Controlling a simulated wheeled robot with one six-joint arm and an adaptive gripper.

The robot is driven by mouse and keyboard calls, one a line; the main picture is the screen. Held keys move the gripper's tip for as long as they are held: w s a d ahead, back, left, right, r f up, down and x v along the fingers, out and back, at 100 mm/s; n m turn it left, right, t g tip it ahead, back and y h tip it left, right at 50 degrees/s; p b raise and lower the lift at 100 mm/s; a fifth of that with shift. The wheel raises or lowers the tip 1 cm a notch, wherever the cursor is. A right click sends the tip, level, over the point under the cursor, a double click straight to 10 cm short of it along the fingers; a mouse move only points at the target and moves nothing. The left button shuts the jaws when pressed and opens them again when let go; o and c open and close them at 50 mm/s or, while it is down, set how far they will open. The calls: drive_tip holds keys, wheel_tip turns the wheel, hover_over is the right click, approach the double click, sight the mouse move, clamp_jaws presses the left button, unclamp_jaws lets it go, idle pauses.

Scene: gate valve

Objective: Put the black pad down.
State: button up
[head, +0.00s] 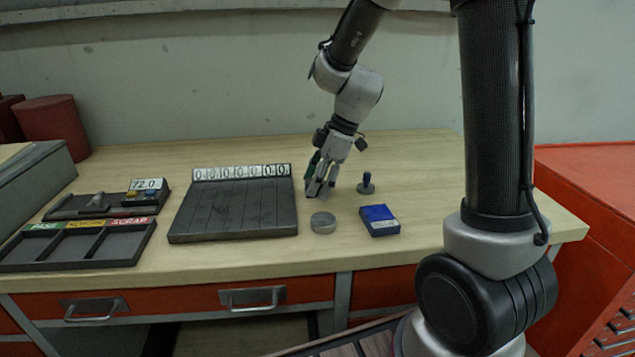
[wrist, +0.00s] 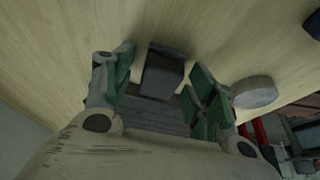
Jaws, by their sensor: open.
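My gripper (head: 319,188) is low over the table, just right of the slotted dark board. In the wrist view its two green-lined fingers (wrist: 164,88) are apart. A dark block, which looks like the black pad (wrist: 162,72), sits between them with a gap on each side. It appears to be at the table top, but I cannot tell whether its underside touches. In the head view the fingers largely hide the pad.
The slotted board (head: 235,208) with a number strip lies left of my gripper. A three-part labelled tray (head: 80,262) is far left. Bare table lies behind.

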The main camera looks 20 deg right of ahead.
drive_tip(key=w+v, duration=0.1)
drive_tip(key=v, duration=1.1)
drive_tip(key=s+d+m+t+h, duration=0.1)
drive_tip(key=s+d+m, duration=0.2)
drive_tip(key=s+m, duration=0.2)
drive_tip(key=s+d+r+m+t+h, duration=0.1)
drive_tip(key=s+d+m+h, duration=0.1)
drive_tip(key=s+m, duration=0.3)
drive_tip(key=s+d+r+m+t+h, duration=0.1)
drive_tip(key=s+d+m, duration=0.4)
drive_tip(key=s, duration=0.7)
drive_tip(key=shift+r+m+t, duration=0.2)
drive_tip(key=shift+m+t, duration=0.1)
drive_tip(key=shift+m, duration=0.1)
drive_tip(key=shift+o, duration=0.4)
